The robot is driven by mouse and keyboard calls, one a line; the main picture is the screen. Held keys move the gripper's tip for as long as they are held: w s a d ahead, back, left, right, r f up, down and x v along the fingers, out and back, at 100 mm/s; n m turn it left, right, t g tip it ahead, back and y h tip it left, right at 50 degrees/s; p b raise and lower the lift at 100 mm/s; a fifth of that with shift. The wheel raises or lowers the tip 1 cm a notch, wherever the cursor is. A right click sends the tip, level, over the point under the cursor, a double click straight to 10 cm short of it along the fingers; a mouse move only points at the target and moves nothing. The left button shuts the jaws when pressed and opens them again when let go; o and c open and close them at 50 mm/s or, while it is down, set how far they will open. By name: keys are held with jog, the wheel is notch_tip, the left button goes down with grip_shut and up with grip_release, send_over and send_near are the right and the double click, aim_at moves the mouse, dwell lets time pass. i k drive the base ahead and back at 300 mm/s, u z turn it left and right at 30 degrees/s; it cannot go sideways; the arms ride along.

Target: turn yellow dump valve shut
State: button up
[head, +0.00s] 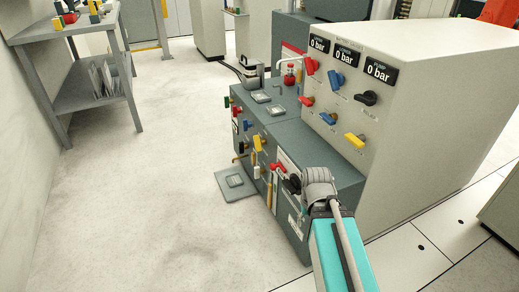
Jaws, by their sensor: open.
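A yellow valve handle (355,141) sits at the lower right of the upright pale panel, below the pressure displays. It is tilted, with its right end lower. Another yellow handle (258,143) is on the front of the low grey cabinet. The labels are too small to read, so I cannot tell which is the dump valve. My gripper (292,184) is small and dark at the end of my arm, by the cabinet's lower front. It is open, apart from both yellow handles. My arm partly hides its fingers and the cabinet's near end.
Red (311,65), blue (336,79) and black (367,98) handles share the panel. Three displays (346,55) read 0 bar. More coloured handles line the cabinet (262,122) front. A grey plate (237,184) lies on the floor. Open floor (150,190) spreads left, towards a grey table (66,31).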

aim_at(258, 142)
jog(key=z, duration=0.05)
jog(key=k, duration=0.5)
jog(key=u, duration=0.05)
jog(key=i, duration=1.5)
